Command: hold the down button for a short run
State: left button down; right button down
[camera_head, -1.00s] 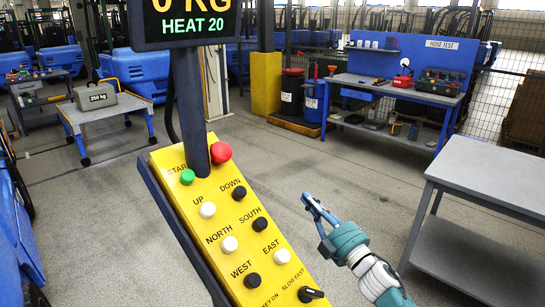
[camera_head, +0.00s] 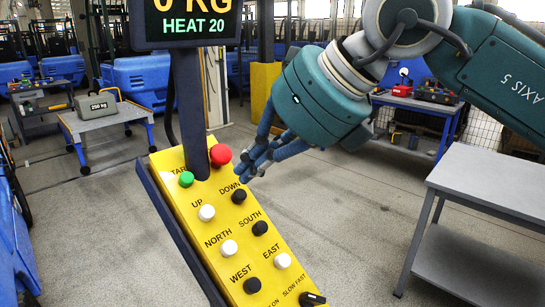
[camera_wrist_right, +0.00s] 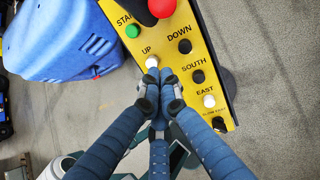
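The black DOWN button (camera_head: 239,196) is on the sloping yellow control panel (camera_head: 215,262), beside the white UP button (camera_head: 207,213). In the right wrist view the DOWN button (camera_wrist_right: 185,46) shows clear of my fingers. My right gripper (camera_head: 245,172) has its blue fingers drawn together, with nothing between them. In the head view its fingertips appear just above the DOWN button; I see no contact. In the right wrist view the fingertips (camera_wrist_right: 160,76) appear just below the UP button (camera_wrist_right: 152,62). My left gripper is in neither view.
A red button (camera_head: 220,155) and a green START button (camera_head: 186,179) sit at the panel's upper end. A display (camera_head: 185,22) on a dark post reads 0 KG and HEAT 20. A 250 kg case (camera_head: 97,105) rests on a cart. A grey table (camera_head: 490,180) stands right.

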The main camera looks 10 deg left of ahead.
jog(key=w+d+t+h, duration=0.1)
jog(key=w+d, duration=0.1)
jog(key=d, duration=0.1)
jog(key=b, duration=0.2)
send_near(241, 194)
jog(key=x, duration=0.3)
jog(key=shift+f, duration=0.25)
jog(key=shift+w+a+f+b, duration=0.35)
jog(key=shift+a+f, duration=0.2)
jog(key=shift+a, duration=0.05)
jog(key=shift+m, duration=0.3)
jog(key=shift+b+x, duration=0.75)
jog(key=shift+x, duration=0.95)
jog(key=shift+d, duration=0.1)
dwell(4.1)
